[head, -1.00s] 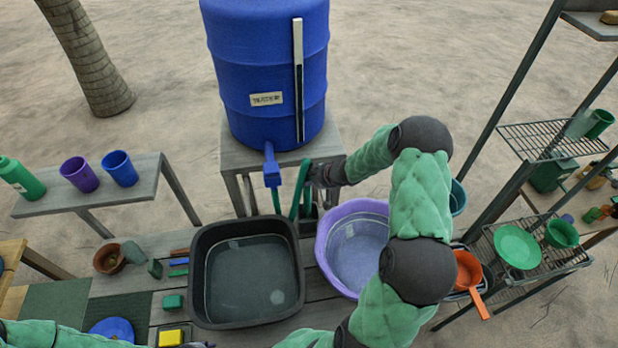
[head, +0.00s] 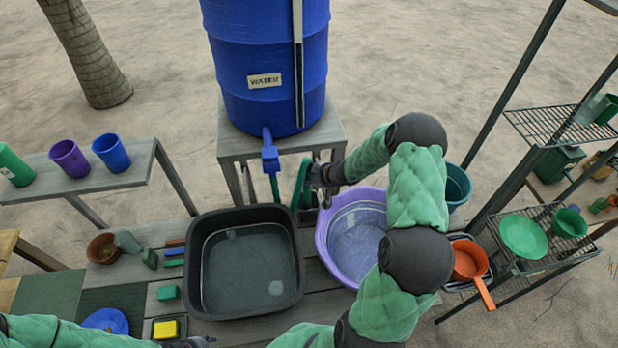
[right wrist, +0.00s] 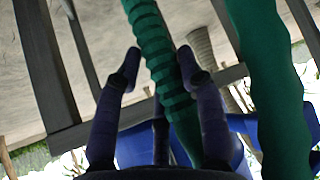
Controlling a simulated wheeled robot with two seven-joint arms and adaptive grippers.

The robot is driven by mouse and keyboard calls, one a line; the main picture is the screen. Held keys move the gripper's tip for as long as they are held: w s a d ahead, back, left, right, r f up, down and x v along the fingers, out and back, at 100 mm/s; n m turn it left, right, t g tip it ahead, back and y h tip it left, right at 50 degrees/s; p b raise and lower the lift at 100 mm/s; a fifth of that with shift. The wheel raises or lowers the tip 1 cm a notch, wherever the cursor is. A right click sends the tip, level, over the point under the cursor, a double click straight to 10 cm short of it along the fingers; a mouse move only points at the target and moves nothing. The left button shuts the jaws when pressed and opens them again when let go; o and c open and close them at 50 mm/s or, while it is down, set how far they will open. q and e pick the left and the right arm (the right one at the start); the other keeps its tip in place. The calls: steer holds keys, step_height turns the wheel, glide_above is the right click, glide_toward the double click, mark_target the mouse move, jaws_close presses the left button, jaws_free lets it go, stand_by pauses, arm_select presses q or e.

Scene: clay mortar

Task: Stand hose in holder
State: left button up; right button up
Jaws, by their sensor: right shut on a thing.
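The green hose hangs from the blue tap (head: 270,158) of the water drum; its first length (head: 275,188) drops behind the black basin, and another length (head: 301,182) stands nearly upright beside it. My right gripper (head: 314,176) is at that second length. In the right wrist view my right gripper (right wrist: 160,68) has its fingers on both sides of the ribbed hose (right wrist: 150,40), shut on it; another green length (right wrist: 268,80) runs to the right. A small dark upright thing (head: 309,214), perhaps the holder, stands below the hose; its opening is unclear. My left gripper (head: 192,343) is barely visible at the bottom edge.
The black basin (head: 205,300) and purple basin (head: 325,240) stand close to the hose. An orange pan (head: 468,262) lies to the right, near a wire shelf (head: 530,262). Cups (head: 70,158) stand on the left bench. The blue drum (head: 262,45) is behind.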

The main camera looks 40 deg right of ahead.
steer(key=o, duration=1.2)
steer(key=o, duration=0.7)
steer(key=p+v, duration=0.6)
steer(key=v, duration=0.1)
steer(key=w+r+p+v, duration=0.1)
steer(key=p+v, duration=0.2)
steer(key=shift+s+r, duration=0.2)
